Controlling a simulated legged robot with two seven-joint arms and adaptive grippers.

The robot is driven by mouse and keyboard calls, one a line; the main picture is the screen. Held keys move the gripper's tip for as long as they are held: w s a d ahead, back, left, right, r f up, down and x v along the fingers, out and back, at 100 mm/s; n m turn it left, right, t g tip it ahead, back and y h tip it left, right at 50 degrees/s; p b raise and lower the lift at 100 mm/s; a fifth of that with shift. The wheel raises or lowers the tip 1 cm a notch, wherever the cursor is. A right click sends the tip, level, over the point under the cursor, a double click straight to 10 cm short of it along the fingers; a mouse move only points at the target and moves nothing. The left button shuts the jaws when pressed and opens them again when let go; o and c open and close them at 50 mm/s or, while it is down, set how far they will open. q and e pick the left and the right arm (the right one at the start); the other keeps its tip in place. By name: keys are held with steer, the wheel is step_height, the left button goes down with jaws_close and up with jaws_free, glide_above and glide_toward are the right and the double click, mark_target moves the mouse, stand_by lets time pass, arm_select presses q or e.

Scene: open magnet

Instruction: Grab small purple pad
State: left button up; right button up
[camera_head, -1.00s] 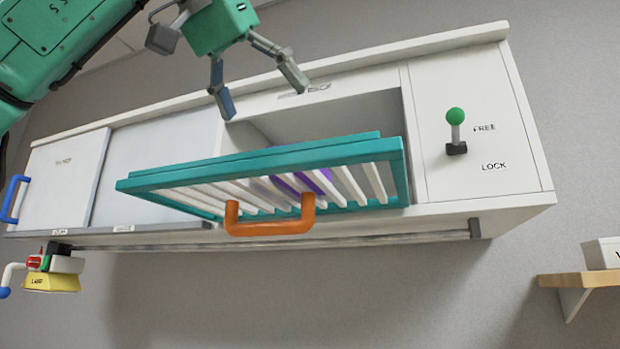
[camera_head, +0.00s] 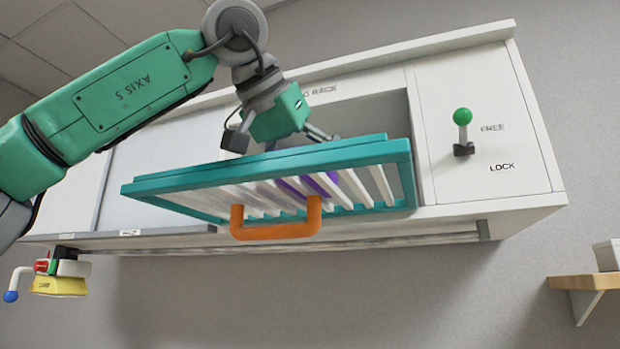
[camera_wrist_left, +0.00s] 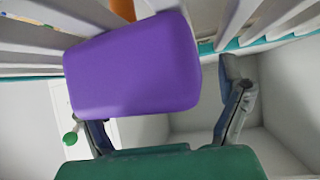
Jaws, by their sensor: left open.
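The small purple pad (camera_wrist_left: 135,65) is large in the left wrist view, lying against the white slats between my fingers' reach. In the head view only slivers of the purple pad (camera_head: 307,185) show through the slats of the teal-framed rack (camera_head: 160,187). My left gripper (camera_wrist_left: 168,115) is open, with one finger partly behind the pad's near corner and the other to its right. In the head view my left gripper (camera_head: 290,135) reaches down into the cabinet opening behind the rack, its fingers mostly hidden. My right gripper is in neither view.
The rack has an orange handle (camera_head: 275,230) at its front. A green-knobbed lever (camera_head: 463,130) stands on the cabinet (camera_head: 500,80) beside the LOCK label. A yellow block with a blue-ended crank (camera_head: 60,280) hangs at the lower left. A wooden shelf (camera_head: 585,282) is at right.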

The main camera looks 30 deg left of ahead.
arm_select(q)
steer(key=shift+s+a, duration=0.3)
steer(key=c, duration=1.3)
steer(key=shift+w+d+r, duration=0.1)
steer(key=shift+r, duration=0.05)
